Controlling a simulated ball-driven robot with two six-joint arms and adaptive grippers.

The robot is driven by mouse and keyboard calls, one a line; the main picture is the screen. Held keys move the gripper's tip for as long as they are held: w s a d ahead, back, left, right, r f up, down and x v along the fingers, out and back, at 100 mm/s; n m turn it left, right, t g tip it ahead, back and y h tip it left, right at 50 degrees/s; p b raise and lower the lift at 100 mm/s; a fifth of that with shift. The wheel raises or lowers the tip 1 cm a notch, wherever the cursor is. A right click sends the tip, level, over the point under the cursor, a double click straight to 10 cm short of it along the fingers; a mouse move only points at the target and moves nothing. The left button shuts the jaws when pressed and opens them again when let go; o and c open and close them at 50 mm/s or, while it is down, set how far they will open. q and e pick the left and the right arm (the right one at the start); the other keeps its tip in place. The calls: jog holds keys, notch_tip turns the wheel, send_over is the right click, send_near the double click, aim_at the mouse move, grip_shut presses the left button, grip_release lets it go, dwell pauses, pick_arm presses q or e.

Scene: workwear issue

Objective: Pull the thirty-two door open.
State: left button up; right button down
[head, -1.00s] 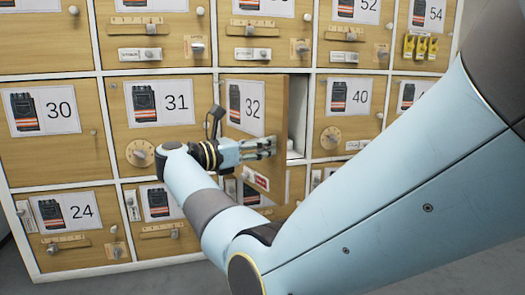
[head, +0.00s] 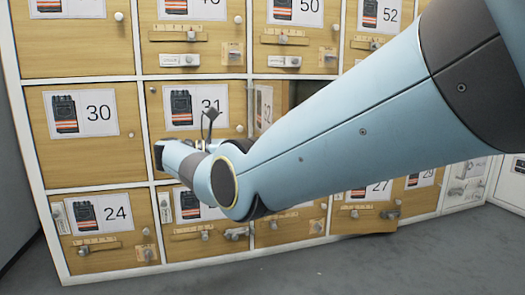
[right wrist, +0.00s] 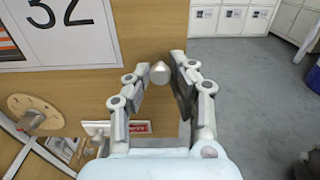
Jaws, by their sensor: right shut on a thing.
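The thirty-two door (head: 263,105) stands swung out from the locker front in the head view. Its label is strongly foreshortened, and a dark opening shows to its right. Most of the door is hidden behind my right arm. In the right wrist view its wooden face (right wrist: 115,55) fills the left and middle, with the 32 label (right wrist: 65,28) at the top left. My right gripper (right wrist: 156,76) is shut on the door's round knob (right wrist: 160,73); its fingers stand on either side of it. My left gripper is in neither view.
The thirty-one door (head: 200,120) is beside it on the left and looks closed. Grey floor (right wrist: 245,85) lies open beyond the door, with white cabinets (right wrist: 215,18) at the back. A dark object (right wrist: 308,160) is at the lower right edge.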

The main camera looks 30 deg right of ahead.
jog(key=shift+a, duration=0.1)
dwell(0.3)
jog(key=c, duration=1.2)
grip_release()
jog(key=shift+o, duration=0.2)
notch_tip(320, 180, up, 10)
jog(key=shift+f, duration=0.1)
